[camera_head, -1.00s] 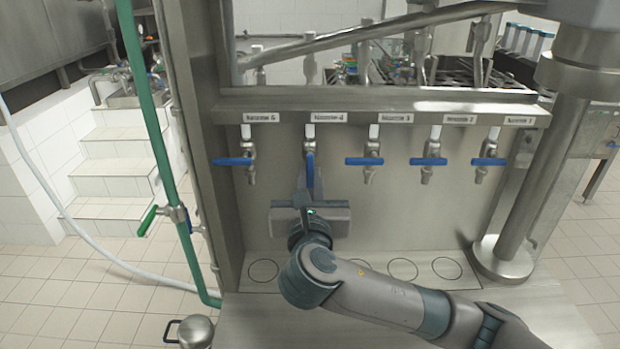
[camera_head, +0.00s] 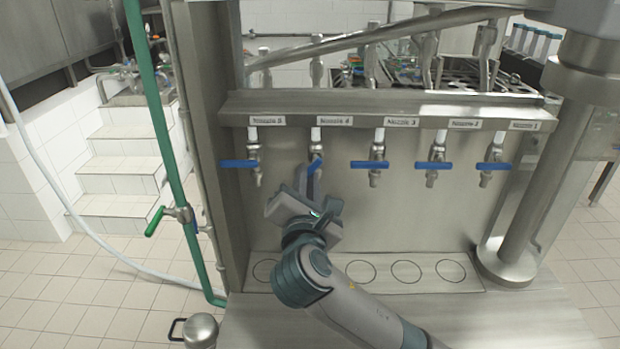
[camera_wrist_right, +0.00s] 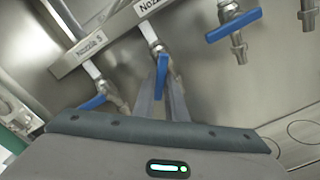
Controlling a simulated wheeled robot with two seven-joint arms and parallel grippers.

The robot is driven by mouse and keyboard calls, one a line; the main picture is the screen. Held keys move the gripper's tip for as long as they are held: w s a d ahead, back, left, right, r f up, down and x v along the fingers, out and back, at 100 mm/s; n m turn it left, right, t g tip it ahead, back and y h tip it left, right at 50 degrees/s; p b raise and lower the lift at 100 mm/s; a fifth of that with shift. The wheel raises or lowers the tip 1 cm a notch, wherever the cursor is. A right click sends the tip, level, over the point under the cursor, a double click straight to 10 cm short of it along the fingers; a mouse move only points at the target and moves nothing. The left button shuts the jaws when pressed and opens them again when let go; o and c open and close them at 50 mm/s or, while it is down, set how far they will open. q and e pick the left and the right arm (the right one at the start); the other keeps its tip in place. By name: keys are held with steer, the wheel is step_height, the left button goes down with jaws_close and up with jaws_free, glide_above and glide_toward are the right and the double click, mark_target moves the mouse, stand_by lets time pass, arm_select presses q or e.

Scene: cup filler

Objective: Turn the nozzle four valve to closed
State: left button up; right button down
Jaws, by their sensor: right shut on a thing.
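The nozzle four valve (camera_head: 316,150) sits under the "Nozzle 4" label, second from the left in the row. Its blue handle (camera_head: 315,166) hangs mostly downward, slightly slanted, while the other handles lie level. My right gripper (camera_head: 309,182) comes from below, tilted, and is shut on this handle. In the right wrist view the blue handle (camera_wrist_right: 161,74) shows between the two grey fingers (camera_wrist_right: 163,100); the fingers partly cover its lower end. My left gripper is not in view.
The nozzle five valve (camera_head: 254,163) is close on the left and the nozzle three valve (camera_head: 377,164) on the right. A steel post (camera_head: 215,150) stands left. Below lies a steel shelf (camera_head: 450,280) with marked circles and no cups.

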steer(key=m, duration=0.3)
steer(key=r+m, duration=0.1)
steer(key=m, duration=0.2)
steer(key=a+r+m+p, duration=0.1)
steer(key=m, duration=0.1)
steer(key=shift+m, duration=0.4)
steer(key=c, duration=1.8)
jaws_free()
steer(key=shift+f, duration=0.1)
